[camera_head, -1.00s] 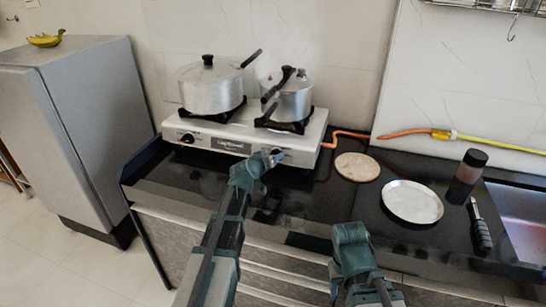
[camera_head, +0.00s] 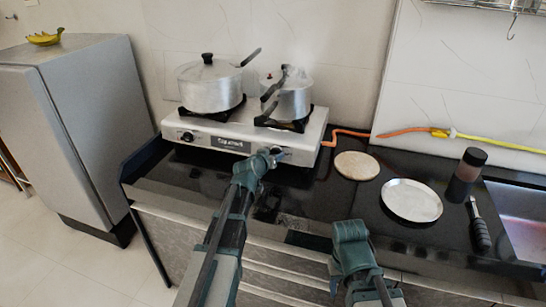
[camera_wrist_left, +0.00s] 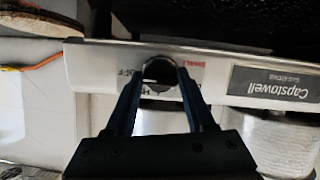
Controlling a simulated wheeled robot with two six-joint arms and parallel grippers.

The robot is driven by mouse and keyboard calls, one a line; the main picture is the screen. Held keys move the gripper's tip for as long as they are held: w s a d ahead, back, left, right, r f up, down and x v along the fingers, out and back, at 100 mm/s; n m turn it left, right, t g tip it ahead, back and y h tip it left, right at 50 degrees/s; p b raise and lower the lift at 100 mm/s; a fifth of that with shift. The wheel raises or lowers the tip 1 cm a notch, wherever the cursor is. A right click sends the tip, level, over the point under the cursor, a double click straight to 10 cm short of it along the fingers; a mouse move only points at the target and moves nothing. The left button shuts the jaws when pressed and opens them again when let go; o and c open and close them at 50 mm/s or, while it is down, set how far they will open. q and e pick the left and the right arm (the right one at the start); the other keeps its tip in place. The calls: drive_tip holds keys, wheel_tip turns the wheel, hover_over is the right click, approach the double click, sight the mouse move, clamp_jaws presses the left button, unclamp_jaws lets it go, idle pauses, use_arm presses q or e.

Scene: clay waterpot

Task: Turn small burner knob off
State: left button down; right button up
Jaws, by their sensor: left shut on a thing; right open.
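The small burner knob (camera_wrist_left: 158,70) is a dark round knob on the white front panel of the gas stove (camera_head: 232,140). In the left wrist view, which shows the stove upside down, red "SMALL" lettering and an "OFF" mark sit beside it. My left gripper (camera_wrist_left: 160,80) is shut on this knob, one finger on each side. In the head view my left gripper (camera_head: 273,156) covers the knob at the stove's right front. My right gripper (camera_head: 350,232) is open and empty, low over the counter's front edge; its fingertips are mostly hidden.
A large lidded pot (camera_head: 210,88) stands on the left burner and a smaller pot (camera_head: 289,100) on the right one, with faint steam above. An orange hose (camera_head: 345,132) leaves the stove. A round board (camera_head: 356,166), metal plate (camera_head: 411,201) and bottle (camera_head: 466,175) stand rightward.

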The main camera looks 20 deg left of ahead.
use_arm(q)
drive_tip(key=shift+c, duration=1.3)
unclamp_jaws()
drive_tip(key=shift+a, duration=0.1)
drive_tip(key=shift+s, duration=0.1)
drive_tip(key=p+v, duration=0.5)
drive_tip(key=v, duration=0.8)
drive_tip(key=shift+s+r+p, duration=0.2)
drive_tip(key=shift+s+p, duration=0.1)
drive_tip(key=shift+s, duration=0.05)
